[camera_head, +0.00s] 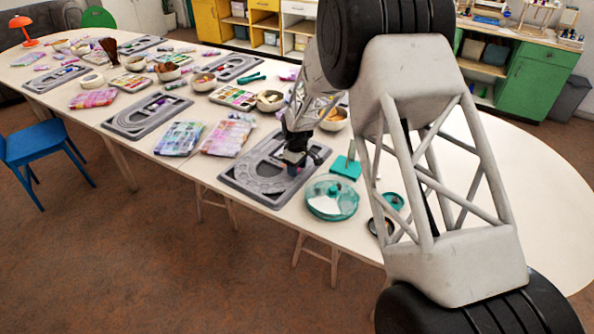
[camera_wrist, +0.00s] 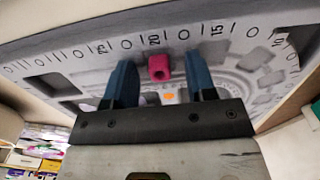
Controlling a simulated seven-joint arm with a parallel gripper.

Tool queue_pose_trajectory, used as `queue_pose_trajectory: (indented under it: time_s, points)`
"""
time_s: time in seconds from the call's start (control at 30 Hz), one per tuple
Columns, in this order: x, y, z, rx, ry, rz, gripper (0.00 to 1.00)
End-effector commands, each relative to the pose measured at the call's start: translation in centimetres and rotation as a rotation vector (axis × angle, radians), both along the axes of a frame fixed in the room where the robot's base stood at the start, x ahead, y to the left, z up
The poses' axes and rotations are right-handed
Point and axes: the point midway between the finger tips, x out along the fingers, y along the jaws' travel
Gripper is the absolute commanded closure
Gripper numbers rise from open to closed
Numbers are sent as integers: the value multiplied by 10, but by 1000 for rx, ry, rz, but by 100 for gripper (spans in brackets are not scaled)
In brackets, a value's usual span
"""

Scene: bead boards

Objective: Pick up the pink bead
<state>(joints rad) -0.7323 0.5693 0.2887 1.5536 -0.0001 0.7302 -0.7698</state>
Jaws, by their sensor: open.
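The pink bead (camera_wrist: 158,68) shows in the wrist view near the number 20 on the grey bead board (camera_wrist: 60,58). My gripper (camera_wrist: 160,75) is open, with one blue finger on each side of the bead and a visible gap to both. Whether the bead touches the board cannot be told. In the head view my gripper (camera_head: 293,165) is over the nearest grey bead board (camera_head: 245,183); the bead cannot be made out there.
A round teal-lidded box (camera_head: 332,198), a teal stand (camera_head: 346,168) and small round dishes (camera_head: 393,201) are right of the board. Bags of beads (camera_head: 228,137) lie left of it. Bowls (camera_head: 270,101) stand behind. The right end of the white table (camera_head: 530,190) is clear.

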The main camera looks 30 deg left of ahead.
Motion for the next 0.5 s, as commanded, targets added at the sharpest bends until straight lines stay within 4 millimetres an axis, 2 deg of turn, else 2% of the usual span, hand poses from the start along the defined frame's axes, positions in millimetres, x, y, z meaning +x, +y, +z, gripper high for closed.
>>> queue_pose_trajectory:
  time_s: [0.2, 0.27, 0.5]
  points:
    - [0, 0, 0, 0, 0, 0, 49]
    - [0, 0, 0, 0, 0, 0, 57]
    - [0, 0, 0, 0, 0, 0, 93]
